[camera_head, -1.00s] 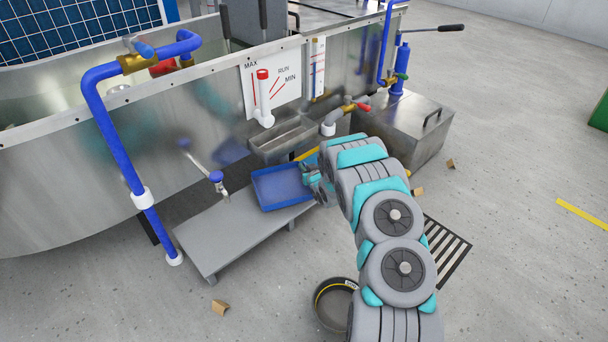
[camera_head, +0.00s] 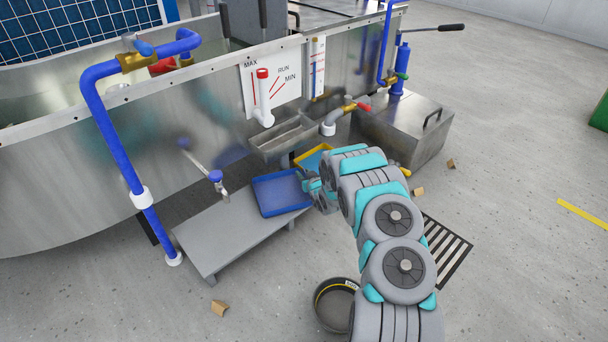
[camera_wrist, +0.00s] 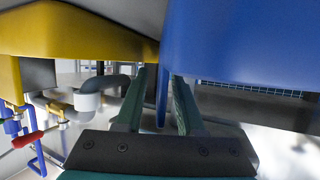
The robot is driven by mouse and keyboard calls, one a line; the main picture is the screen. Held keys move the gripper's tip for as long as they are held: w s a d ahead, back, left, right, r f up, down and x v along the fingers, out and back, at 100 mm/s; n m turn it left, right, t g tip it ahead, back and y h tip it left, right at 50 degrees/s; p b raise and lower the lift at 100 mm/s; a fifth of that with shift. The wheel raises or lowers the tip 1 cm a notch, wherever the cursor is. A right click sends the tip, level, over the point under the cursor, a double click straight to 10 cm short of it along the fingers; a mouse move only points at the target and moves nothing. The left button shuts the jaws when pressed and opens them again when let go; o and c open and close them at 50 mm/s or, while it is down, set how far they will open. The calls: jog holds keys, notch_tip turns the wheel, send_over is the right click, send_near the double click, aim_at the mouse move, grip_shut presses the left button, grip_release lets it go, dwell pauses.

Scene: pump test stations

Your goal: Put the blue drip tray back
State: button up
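The blue drip tray (camera_head: 280,194) lies at the right end of the low grey bench (camera_head: 225,235), below the metal trough; I cannot tell whether it rests flat. My gripper (camera_head: 308,184) is at the tray's right side, partly hidden by my arm. In the wrist view, the blue tray (camera_wrist: 235,50) fills the upper right, very close. The fingers of my gripper (camera_wrist: 160,80) are apart there, and an edge of the blue tray shows in the gap between them, with space on the left.
A yellow tray (camera_head: 301,159) is just behind and right of the blue one, also close in the wrist view (camera_wrist: 70,35). The metal trough (camera_head: 284,136) and a red-handled tap (camera_head: 352,107) are above. A round black pan (camera_head: 333,302) stands on the floor.

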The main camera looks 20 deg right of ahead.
jog(key=shift+s+r, duration=0.15)
jog(key=shift+r, duration=0.05)
jog(key=p+v, duration=0.1)
jog(key=v, duration=1)
jog(key=shift+s+r, duration=0.1)
jog(key=shift+s, duration=0.25)
jog(key=s+r+m+g+h, duration=0.1)
jog(key=s+r+g+h, duration=0.2)
jog(key=s+r+g, duration=0.8)
jog(key=s+a+r+g+y, duration=0.1)
jog(key=s+a+r, duration=0.4)
jog(key=s, duration=0.8)
jog(key=s+a+r+g+y, duration=0.1)
jog(key=s+a+r, duration=0.5)
jog(key=s, duration=0.8)
jog(key=s+a+r+n+g+y, duration=0.1)
jog(key=s+a+r, duration=0.5)
jog(key=s, duration=0.8)
jog(key=shift+s+a+r+g, duration=0.2)
jog(key=shift+r+g, duration=0.4)
jog(key=shift+g, duration=0.3)
jog(key=shift+d, duration=0.1)
